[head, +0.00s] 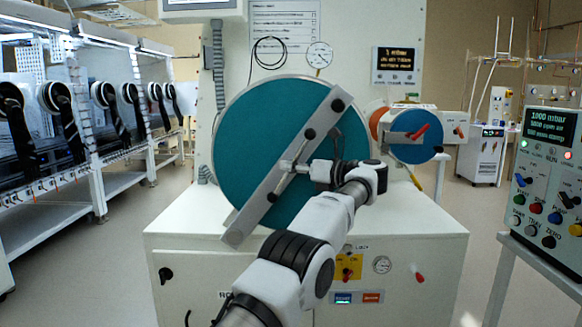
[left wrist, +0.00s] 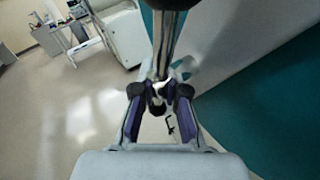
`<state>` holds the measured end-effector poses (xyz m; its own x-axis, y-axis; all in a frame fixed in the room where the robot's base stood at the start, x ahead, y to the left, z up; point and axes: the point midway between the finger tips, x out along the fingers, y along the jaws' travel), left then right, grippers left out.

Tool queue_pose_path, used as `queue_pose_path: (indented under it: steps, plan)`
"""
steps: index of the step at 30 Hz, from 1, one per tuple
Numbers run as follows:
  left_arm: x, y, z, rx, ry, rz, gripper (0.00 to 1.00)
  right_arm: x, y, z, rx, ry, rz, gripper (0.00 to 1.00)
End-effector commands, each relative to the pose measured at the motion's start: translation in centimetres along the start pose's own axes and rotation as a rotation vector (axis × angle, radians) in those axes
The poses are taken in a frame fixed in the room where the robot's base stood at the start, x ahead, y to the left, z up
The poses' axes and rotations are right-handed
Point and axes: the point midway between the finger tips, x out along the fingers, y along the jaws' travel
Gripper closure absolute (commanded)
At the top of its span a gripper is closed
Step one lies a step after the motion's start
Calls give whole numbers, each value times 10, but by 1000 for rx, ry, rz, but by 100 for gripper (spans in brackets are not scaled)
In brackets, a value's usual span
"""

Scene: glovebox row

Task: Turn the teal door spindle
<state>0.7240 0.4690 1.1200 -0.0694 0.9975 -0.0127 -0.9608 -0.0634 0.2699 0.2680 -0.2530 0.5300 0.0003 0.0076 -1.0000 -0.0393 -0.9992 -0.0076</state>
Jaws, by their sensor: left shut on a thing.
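The large round teal door (head: 240,130) fills the middle of the head view, with a grey bar (head: 262,198) slanting across it from upper right to lower left. A light metal spindle (head: 287,166) sits near the bar's middle. My left gripper (head: 318,170) is at the spindle, in front of the door. In the left wrist view, the left gripper (left wrist: 159,92) is shut on a metal rod (left wrist: 165,42), part of the spindle's handle; the teal door (left wrist: 285,105) is at the right. My fingers partly hide the grip. My right gripper is not in view.
A smaller blue-teal round door (head: 415,150) with a red handle (head: 419,131) is to the right. A control panel (head: 545,165) with coloured knobs stands at the far right. Gloveboxes (head: 60,130) line the left. A white cabinet (head: 205,265) sits below the door.

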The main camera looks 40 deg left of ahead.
Motion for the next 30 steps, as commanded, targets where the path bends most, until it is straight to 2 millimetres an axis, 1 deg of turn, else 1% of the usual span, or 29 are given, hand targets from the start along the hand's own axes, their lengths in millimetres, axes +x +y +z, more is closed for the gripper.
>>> queue_pose_path:
  steps: [1,2,14,17,20,23,30]
  plan:
    - [0,0,-1,0,2,0,81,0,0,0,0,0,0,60]
    - [0,0,-1,0,1,0,76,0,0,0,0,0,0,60]
    - [0,0,0,0,0,0,76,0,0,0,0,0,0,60]
    - [0,-1,-2,5,-7,2,76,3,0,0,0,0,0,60]
    - [0,-2,-6,25,-41,12,76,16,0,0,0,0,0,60]
    - [0,-3,-11,69,-113,32,76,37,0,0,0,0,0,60]
    - [1,-4,-14,221,-362,105,76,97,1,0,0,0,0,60]
